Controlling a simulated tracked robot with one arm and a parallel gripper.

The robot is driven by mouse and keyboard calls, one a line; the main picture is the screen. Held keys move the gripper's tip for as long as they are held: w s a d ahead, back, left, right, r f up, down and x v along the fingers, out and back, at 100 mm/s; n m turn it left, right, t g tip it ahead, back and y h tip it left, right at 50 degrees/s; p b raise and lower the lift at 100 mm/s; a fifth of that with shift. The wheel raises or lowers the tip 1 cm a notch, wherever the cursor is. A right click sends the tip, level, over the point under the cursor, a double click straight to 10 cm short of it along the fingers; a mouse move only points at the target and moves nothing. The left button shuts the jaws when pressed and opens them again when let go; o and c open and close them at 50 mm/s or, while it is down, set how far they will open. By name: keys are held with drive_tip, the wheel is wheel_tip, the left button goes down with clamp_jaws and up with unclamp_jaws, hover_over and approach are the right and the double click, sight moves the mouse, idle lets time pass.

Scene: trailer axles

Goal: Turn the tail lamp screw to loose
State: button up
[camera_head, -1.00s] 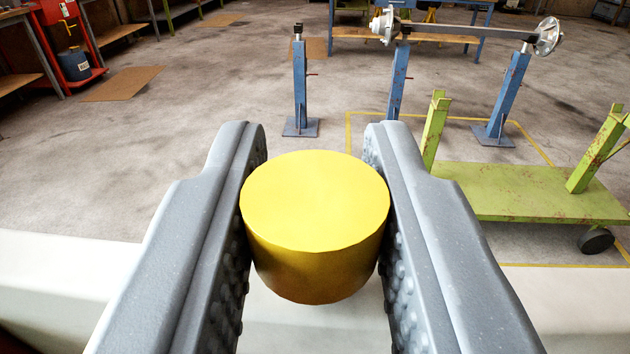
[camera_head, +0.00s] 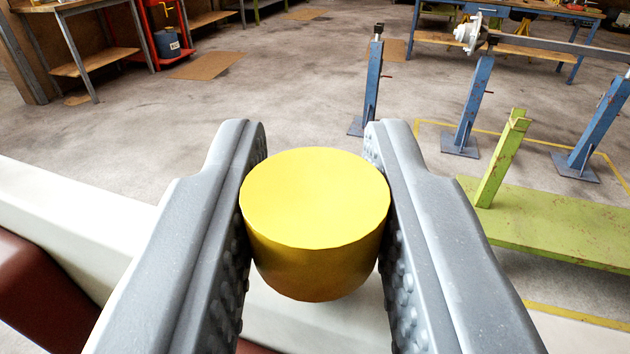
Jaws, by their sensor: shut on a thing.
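My gripper (camera_head: 315,200) is shut on a yellow cylinder (camera_head: 315,200), with one grey studded finger against each side. The cylinder's flat round top faces the camera. I cannot tell from this view whether the yellow cylinder is the tail lamp screw. No other tail lamp screw shows. White and dark red surfaces of what may be my own body lie below and to the left of the fingers.
A green cart (camera_head: 560,225) with an upright post stands at the right. Blue stands (camera_head: 470,110) hold an axle (camera_head: 560,48) behind it. A workbench (camera_head: 95,55) stands at the back left. The grey floor (camera_head: 250,95) between is mostly open.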

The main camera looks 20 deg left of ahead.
sight(324, 288)
drive_tip(key=shift+y+p, duration=0.3)
drive_tip(key=shift+p, duration=0.1)
drive_tip(key=shift+r+n+y, duration=0.15)
drive_tip(key=shift+n+y, duration=0.15)
drive_tip(key=shift+n, duration=0.1)
drive_tip(key=o, duration=1)
drive_tip(key=shift+s, duration=0.1)
drive_tip(key=shift+b+v, duration=0.85)
drive_tip(key=shift+v, duration=2.15)
drive_tip(key=shift+b+v, duration=0.85)
drive_tip(key=shift+v, duration=2.9)
